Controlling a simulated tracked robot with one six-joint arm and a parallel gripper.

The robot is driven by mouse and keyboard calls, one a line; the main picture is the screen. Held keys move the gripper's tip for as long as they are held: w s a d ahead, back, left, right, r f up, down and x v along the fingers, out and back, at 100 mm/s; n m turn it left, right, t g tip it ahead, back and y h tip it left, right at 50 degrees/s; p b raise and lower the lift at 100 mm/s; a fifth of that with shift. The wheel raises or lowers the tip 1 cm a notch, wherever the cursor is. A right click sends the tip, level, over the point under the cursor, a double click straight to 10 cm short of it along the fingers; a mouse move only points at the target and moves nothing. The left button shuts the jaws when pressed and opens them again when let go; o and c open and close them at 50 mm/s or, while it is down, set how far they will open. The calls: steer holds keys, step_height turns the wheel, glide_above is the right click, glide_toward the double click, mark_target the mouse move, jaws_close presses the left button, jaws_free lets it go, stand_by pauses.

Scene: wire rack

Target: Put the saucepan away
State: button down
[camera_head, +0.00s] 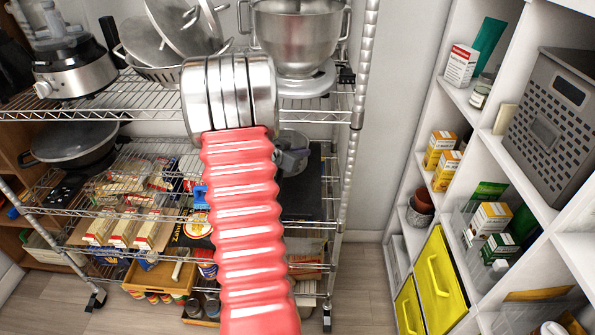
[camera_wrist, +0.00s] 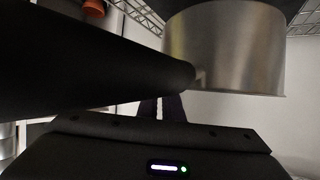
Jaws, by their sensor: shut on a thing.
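A steel saucepan (camera_wrist: 228,50) fills the upper right of the wrist view, with its thick black handle (camera_wrist: 90,68) running left across the picture. My gripper (camera_wrist: 168,106) is partly in view below the handle and shut on it. The fingertips are mostly hidden by the handle. The pan's base and full tilt are hard to tell. In the head view, my red arm covers the middle of the wire rack (camera_head: 355,118). A grey shape (camera_head: 292,152) shows just right of my wrist, but I cannot tell what it is.
The upper shelf holds a food processor (camera_head: 68,65), a colander with lids (camera_head: 165,45) and a stand mixer bowl (camera_head: 300,35). A black pan (camera_head: 75,145) and food packets (camera_head: 125,225) lie lower left. A white cubby shelf (camera_head: 470,120) stands right, beyond a bare wall strip.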

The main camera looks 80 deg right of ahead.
mark_target(301, 172)
steer(key=shift+f, duration=1.75)
steer(key=shift+f, duration=2)
steer(key=c, duration=1.9)
jaws_free()
